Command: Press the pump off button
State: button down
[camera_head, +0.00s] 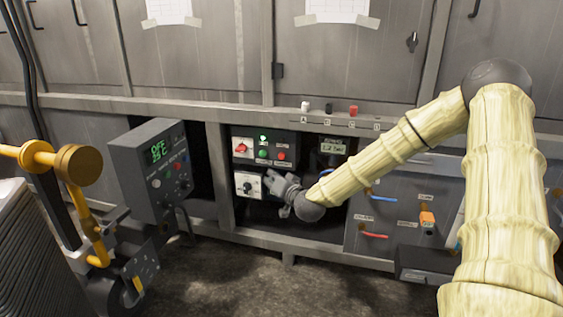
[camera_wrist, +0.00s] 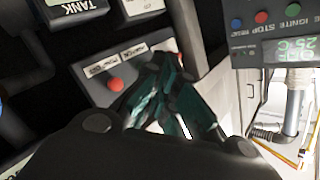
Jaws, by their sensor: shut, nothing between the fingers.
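A dark pump panel (camera_head: 290,142) in the head view carries a lit green lamp (camera_head: 263,138), a green button (camera_head: 263,153) and a red button (camera_head: 281,156). Their small labels are too blurred to read. My gripper (camera_head: 273,181) is shut and empty, below the red button and in front of the lower panel. In the wrist view, the red button (camera_wrist: 116,84) sits left of my gripper's teal fingers (camera_wrist: 163,82). The fingers overlap the panel there and hide part of it. I cannot tell whether they touch it.
A lower panel with a dark knob (camera_head: 247,187) sits just left of my gripper. A red switch (camera_head: 241,147) is above it. A grey box (camera_head: 157,165) with a green display juts out at the left.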

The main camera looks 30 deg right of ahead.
aim_at(282, 156)
jog(key=shift+w+d, duration=0.1)
dwell(0.3)
jog(key=shift+w+d+b, duration=0.55)
jog(key=shift+w+d, duration=0.85)
jog(key=shift+d, duration=0.25)
jog(key=shift+w+d+b, duration=0.5)
jog(key=shift+w+d, duration=0.9)
jog(key=shift+d, duration=0.2)
jog(key=shift+d+r, duration=0.1)
jog(key=shift+w+d, duration=0.2)
jog(key=shift+w+d, duration=0.35)
jog(key=shift+d, duration=0.05)
dwell(0.3)
jog(key=shift+s+a, duration=0.1)
dwell(0.3)
jog(key=shift+s+a+p, duration=0.5)
jog(key=shift+a+p, duration=0.1)
jog(key=shift+p, duration=0.05)
